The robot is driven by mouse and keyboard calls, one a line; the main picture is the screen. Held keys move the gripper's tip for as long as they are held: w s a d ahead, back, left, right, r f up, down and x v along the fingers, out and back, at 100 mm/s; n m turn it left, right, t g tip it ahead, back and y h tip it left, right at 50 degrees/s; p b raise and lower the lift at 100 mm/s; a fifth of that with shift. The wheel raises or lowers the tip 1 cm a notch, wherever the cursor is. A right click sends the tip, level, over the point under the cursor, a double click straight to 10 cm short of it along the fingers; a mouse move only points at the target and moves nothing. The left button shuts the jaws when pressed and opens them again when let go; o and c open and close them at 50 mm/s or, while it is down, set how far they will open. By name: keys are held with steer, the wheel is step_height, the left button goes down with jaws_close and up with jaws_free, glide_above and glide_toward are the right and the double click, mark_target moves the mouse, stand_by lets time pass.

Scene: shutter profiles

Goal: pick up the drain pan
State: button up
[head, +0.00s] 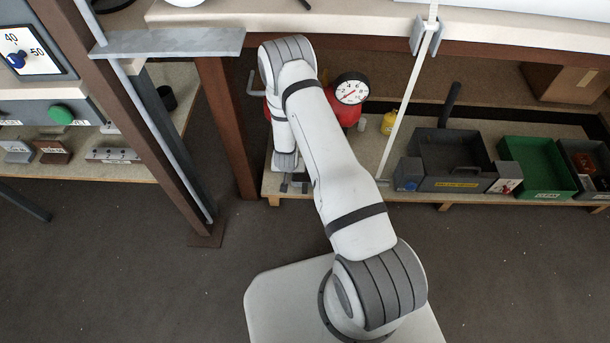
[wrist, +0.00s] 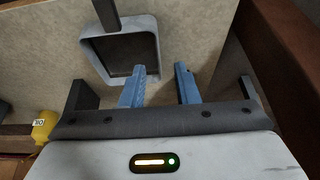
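In the wrist view, a pan with a light grey rounded rim (wrist: 92,58) and a dark inside lies on the pale shelf; it looks like the drain pan. My gripper (wrist: 160,68) is open, with its two blue fingers apart. The left finger overlaps the pan's lower right rim in the picture, and the right finger is outside the pan. I cannot tell whether either finger touches it. In the head view my gripper (head: 293,184) is low at the shelf's left end; I cannot make out the pan there, and my arm covers part of that area.
A red tank with a gauge (head: 352,90) and a yellow oil bottle (head: 388,123) are near my arm. A dark grey toolbox (head: 450,160) and a green bin (head: 540,165) stand farther right. A brown post (head: 228,130) is close on the left. The worktop (head: 380,20) overhangs the shelf.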

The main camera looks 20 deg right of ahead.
mark_target(301, 180)
steer(key=b+x, duration=0.1)
steer(key=x, duration=0.3)
steer(key=b+x, duration=0.2)
steer(key=x, duration=0.2)
steer(key=shift+s+d+f, duration=0.1)
steer(key=shift+d+f, duration=0.1)
steer(key=shift+f, duration=0.2)
steer(key=shift+c, duration=0.3)
jaws_close()
